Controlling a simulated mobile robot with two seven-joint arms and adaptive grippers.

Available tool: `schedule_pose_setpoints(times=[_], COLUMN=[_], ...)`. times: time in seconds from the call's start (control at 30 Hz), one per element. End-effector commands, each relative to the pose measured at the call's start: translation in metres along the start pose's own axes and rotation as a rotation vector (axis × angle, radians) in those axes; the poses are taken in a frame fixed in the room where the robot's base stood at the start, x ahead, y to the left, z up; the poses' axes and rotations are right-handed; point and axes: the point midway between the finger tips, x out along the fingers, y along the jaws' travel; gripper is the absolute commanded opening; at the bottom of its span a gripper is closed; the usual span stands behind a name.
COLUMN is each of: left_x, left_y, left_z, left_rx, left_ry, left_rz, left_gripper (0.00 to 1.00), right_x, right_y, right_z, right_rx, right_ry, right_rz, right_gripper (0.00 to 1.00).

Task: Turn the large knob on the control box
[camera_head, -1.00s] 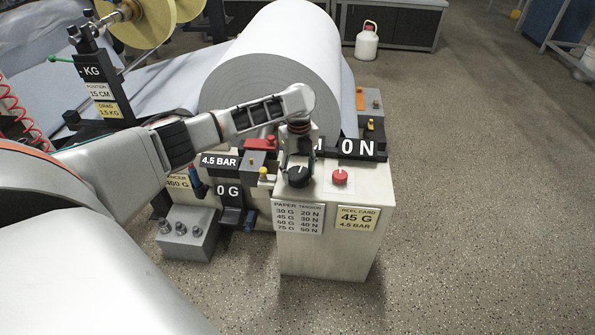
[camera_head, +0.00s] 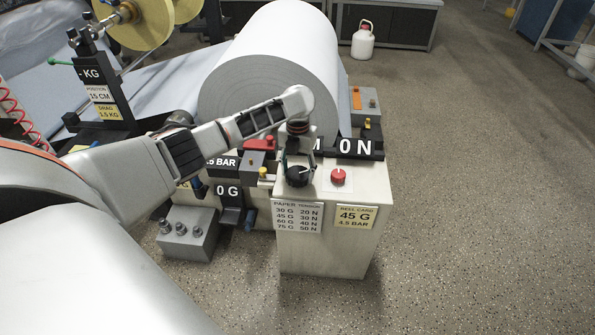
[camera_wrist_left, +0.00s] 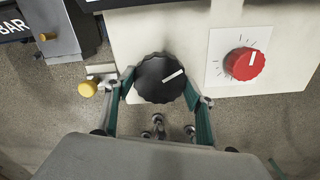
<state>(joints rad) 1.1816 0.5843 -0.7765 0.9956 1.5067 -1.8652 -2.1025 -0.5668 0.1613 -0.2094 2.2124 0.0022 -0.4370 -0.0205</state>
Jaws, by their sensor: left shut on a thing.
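The control box (camera_head: 325,250) is a pale cabinet at the centre of the head view. On its top is a large black knob (camera_head: 298,176) with a white pointer line. In the left wrist view the black knob (camera_wrist_left: 160,78) has its line pointing to the upper right. My left gripper (camera_head: 297,168) reaches down over it, and in the wrist view its fingers (camera_wrist_left: 160,88) stand on either side of the knob, shut on it. A smaller red knob (camera_head: 338,177) sits to the right on a white dial plate; it also shows in the wrist view (camera_wrist_left: 244,63). My right gripper is not in view.
A sign reading "0 N" (camera_head: 356,148) stands behind the knobs. A large paper roll (camera_head: 275,75) is behind the box. The box front carries a paper tension table (camera_head: 297,217) and a reel card (camera_head: 356,217). The floor (camera_head: 480,200) to the right is clear.

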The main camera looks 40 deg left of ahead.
Motion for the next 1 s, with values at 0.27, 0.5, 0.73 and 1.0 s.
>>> schedule_pose_setpoints(times=[0.27, 0.5, 0.73, 1.0], left_x=[0.0039, 0.0041, 0.0043, 0.0043], left_y=[-0.0009, -0.0007, -0.0006, -0.0005], left_z=[-0.0025, -0.0027, -0.0029, -0.0028], left_rx=[0.139, 0.186, 0.193, 0.191], left_ry=[0.007, 0.007, 0.008, 0.008], left_rz=[0.000, 0.000, 0.000, 0.001], left_gripper=[0.33, 0.33, 0.33, 0.71], right_x=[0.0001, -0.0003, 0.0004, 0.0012], right_y=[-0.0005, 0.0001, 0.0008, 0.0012], right_z=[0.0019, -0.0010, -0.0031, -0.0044], right_rx=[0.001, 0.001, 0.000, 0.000], right_ry=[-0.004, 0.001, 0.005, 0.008], right_rz=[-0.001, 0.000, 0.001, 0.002], right_gripper=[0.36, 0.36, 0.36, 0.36])
